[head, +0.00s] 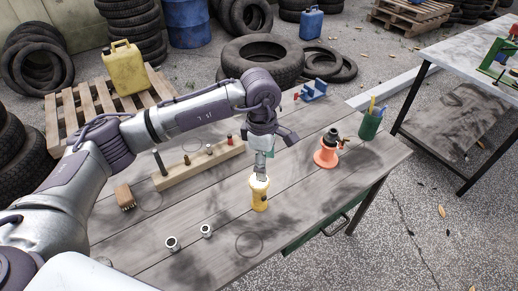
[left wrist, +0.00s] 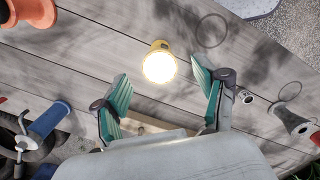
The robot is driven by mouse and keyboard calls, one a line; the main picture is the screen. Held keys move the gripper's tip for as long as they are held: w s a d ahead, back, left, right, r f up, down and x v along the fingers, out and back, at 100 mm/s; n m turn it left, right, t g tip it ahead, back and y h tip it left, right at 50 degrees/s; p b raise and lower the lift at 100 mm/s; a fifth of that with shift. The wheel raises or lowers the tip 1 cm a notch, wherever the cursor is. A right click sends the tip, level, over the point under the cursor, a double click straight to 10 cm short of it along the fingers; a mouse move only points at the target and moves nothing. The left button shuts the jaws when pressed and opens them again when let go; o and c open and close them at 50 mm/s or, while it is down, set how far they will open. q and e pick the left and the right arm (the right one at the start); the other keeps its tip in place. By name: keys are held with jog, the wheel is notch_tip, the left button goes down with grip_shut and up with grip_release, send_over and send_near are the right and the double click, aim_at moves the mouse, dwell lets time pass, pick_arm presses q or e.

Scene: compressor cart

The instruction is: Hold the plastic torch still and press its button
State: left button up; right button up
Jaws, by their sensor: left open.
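The yellow plastic torch (head: 260,197) stands upright near the middle of the wooden workbench. In the left wrist view the torch (left wrist: 160,64) shows its lens facing up, and the lens glows bright. A small dark mark shows on its side there; I cannot tell whether it is the button. My left gripper (head: 264,166) is open just above the torch in the head view. In the left wrist view its teal fingers (left wrist: 158,72) stand apart, with the torch showing between and beyond their tips. I cannot tell whether either touches it. My right gripper is not in view.
A wooden rack (head: 190,173) with upright pieces lies behind left. A brush (head: 125,197) and two metal sockets (head: 172,243) lie left of the torch. An orange stand (head: 326,155) and green pen cup (head: 370,125) stand to the right. The bench front is mostly clear.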

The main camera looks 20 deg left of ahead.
aim_at(259, 186)
pick_arm(q)
jog(key=shift+w+a+r+y, duration=0.15)
jog(key=shift+a+y, duration=0.05)
jog(key=shift+a, duration=0.2)
jog(key=shift+w+a+r+y, duration=0.1)
jog(key=shift+a+y, duration=0.1)
jog(key=shift+a, duration=0.15)
jog(key=shift+a+f, duration=0.1)
jog(key=shift+a, duration=0.15)
notch_tip(259, 186, down, 12)
jog(key=p, duration=0.3)
jog(key=shift+d+f, duration=0.1)
jog(key=shift+f, duration=0.65)
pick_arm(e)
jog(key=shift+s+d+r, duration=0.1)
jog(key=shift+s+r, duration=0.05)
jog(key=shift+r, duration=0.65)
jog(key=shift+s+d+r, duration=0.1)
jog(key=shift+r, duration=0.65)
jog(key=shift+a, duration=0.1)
pick_arm(q)
jog(key=c, duration=1.1)
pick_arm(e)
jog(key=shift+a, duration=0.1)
pick_arm(q)
jog(key=shift+c, duration=0.2)
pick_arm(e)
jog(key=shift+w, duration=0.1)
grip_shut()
